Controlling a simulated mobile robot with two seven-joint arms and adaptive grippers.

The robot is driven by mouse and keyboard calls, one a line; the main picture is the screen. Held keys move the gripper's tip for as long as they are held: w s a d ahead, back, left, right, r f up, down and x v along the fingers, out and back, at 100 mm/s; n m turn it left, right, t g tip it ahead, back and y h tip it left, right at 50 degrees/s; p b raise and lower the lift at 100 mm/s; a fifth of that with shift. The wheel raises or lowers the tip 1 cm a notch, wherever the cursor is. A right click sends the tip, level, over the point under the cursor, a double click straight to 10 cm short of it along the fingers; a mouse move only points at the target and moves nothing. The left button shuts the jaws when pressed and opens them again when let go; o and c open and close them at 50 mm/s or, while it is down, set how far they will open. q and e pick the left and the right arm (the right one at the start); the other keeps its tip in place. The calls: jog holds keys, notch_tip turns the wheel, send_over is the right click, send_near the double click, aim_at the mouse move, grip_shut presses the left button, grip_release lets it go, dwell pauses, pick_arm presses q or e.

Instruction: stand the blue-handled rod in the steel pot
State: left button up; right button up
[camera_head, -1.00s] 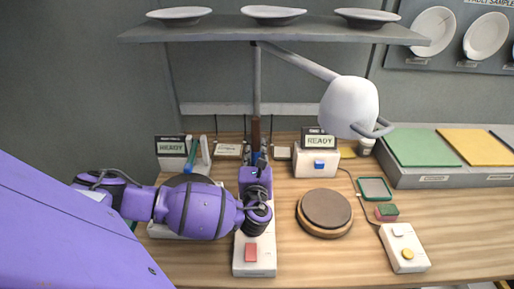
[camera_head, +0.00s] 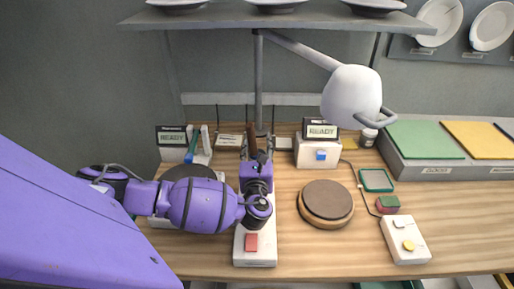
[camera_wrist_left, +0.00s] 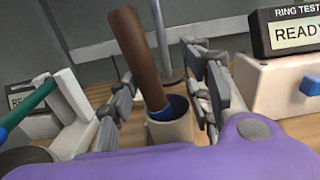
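The rod (camera_head: 252,143) has a long brown shaft. In the left wrist view the rod (camera_wrist_left: 139,58) rises from the pot, leaning a little left, with its blue handle end down inside the rim. The grey pot (camera_wrist_left: 170,131) stands behind my wrist on the table; its lower part is hidden. My left gripper (camera_head: 257,149) points away from me at the rod. In the wrist view the left gripper (camera_wrist_left: 160,103) has its dark fingers spread on both sides of the rod and pot, with visible gaps. My right gripper is in neither view.
A white box with a READY display (camera_head: 319,131) stands to the right. A lamp (camera_head: 352,97) hangs above the table. A round brown disc (camera_head: 326,200) and a white button box (camera_head: 405,240) lie to the right.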

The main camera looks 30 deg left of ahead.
pick_arm(q)
jog(key=shift+s, duration=0.1)
jog(key=v, duration=1.2)
dwell(0.7)
